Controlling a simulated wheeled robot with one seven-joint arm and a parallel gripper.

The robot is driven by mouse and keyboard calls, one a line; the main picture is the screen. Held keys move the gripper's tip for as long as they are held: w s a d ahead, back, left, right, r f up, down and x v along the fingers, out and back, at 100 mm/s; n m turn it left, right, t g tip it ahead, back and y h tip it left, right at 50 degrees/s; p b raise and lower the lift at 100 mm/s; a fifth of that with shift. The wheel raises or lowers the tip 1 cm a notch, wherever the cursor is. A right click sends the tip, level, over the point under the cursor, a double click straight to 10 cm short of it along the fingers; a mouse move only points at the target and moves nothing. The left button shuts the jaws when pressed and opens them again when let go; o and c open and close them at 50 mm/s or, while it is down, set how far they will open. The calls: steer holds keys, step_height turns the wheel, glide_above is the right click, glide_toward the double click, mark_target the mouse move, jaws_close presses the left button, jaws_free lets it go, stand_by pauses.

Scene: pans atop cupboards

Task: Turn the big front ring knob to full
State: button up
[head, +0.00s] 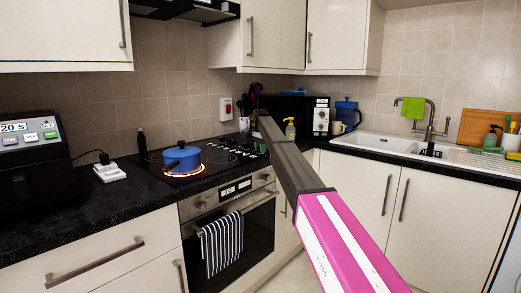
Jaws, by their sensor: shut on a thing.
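The hob (215,158) is black glass, with small dark knobs (240,148) along its right side. A blue lidded pot (182,157) stands on the front left ring (186,173), whose edge glows orange. My arm reaches in from the lower right, and my gripper (260,147) is down at the right edge of the hob, by the knobs. It is shut on a knob, which looks to be the big front ring knob. The fingertips are small and dark, and the arm partly hides them, so the knob's angle cannot be read.
The oven (240,225) with a striped towel (222,243) is below the hob. A soap bottle (290,129) and a black microwave (295,112) stand behind my arm. A black appliance (35,155) is at the left. The counter (105,195) left of the hob is mostly clear.

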steer(key=shift+m, duration=0.5)
steer(key=o, duration=0.9)
steer(key=shift+r, duration=0.1)
step_height(320, 180, up, 11)
steer(key=shift+f, duration=0.15)
